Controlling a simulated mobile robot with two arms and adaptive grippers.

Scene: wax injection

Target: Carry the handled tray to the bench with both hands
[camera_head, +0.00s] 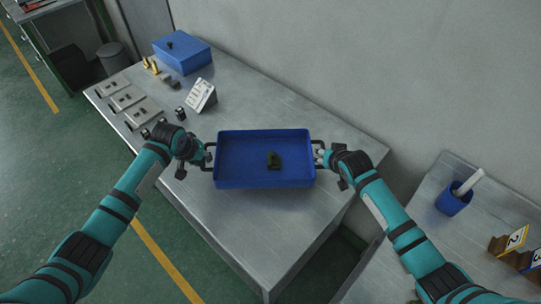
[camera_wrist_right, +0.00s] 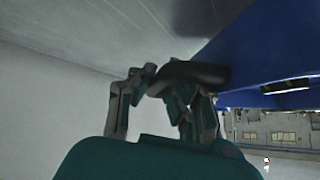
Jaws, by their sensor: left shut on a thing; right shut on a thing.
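The blue handled tray (camera_head: 230,180) is over the metal bench (camera_head: 290,225) in the head view. A small dark green piece (camera_head: 273,160) lies inside it. My left gripper (camera_head: 207,157) is shut on the tray's left black handle. My right gripper (camera_head: 321,157) is shut on the right handle. In the right wrist view my right gripper (camera_wrist_right: 165,90) closes around the dark handle (camera_wrist_right: 195,73), beside the blue tray wall (camera_wrist_right: 270,45). I cannot tell whether the tray's underside touches the bench.
A second table (camera_head: 425,235) at right holds a blue cup (camera_head: 454,198) and numbered racks (camera_head: 510,243). The bench front is clear.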

